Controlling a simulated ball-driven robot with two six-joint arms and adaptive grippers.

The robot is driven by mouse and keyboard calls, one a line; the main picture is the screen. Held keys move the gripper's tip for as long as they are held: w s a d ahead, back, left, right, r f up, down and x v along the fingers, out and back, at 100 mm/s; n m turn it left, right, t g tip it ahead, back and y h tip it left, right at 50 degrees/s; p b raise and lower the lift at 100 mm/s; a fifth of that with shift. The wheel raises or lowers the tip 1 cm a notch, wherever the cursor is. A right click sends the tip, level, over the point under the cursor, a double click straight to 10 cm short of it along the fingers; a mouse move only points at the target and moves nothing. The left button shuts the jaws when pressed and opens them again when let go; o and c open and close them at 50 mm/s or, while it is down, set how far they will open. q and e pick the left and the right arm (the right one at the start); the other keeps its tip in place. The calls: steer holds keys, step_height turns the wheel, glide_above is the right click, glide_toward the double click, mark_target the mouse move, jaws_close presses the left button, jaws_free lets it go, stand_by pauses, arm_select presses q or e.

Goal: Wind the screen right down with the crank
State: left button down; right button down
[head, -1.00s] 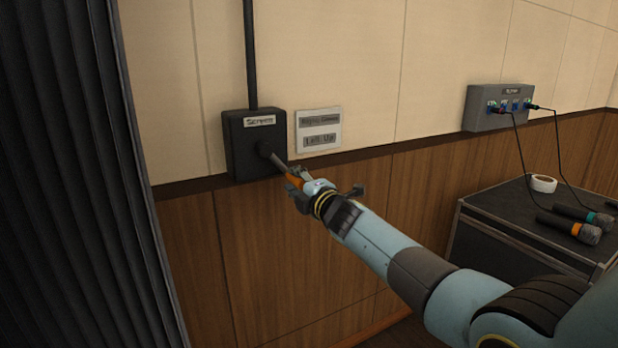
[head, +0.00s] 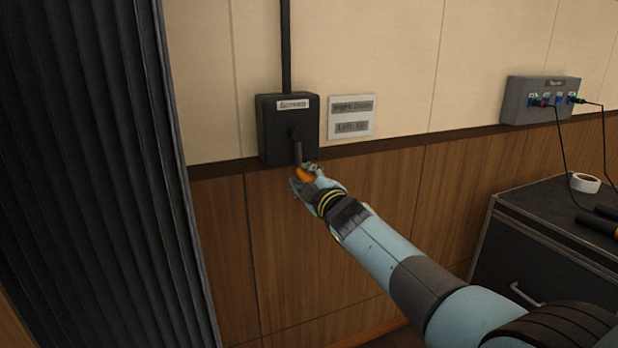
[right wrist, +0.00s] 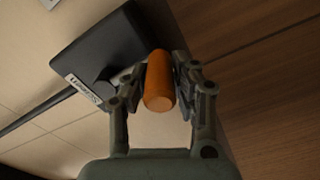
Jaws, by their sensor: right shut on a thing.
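The black crank box (head: 288,127) labelled "Screen" is fixed to the wall in the head view, with a dark pipe rising from its top. The crank arm (head: 297,150) hangs nearly straight down from the box's front. Its orange handle (head: 305,174) is at the lower end. My right gripper (head: 307,178) is shut on this handle, just below the box. In the right wrist view the orange handle (right wrist: 159,82) sits between both fingers, with the box (right wrist: 105,62) behind it. The screen itself is not identifiable in these frames. My left gripper is out of view.
A sign (head: 351,117) reading "Right Down" and "Left Up" is right of the box. A dark pleated curtain (head: 90,170) hangs at left. A grey socket box (head: 540,99) with cables is on the wall at right, above a black cabinet (head: 545,235) bearing white tape (head: 585,183).

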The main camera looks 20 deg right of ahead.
stand_by(0.4)
steer(key=c, duration=1.1)
jaws_free()
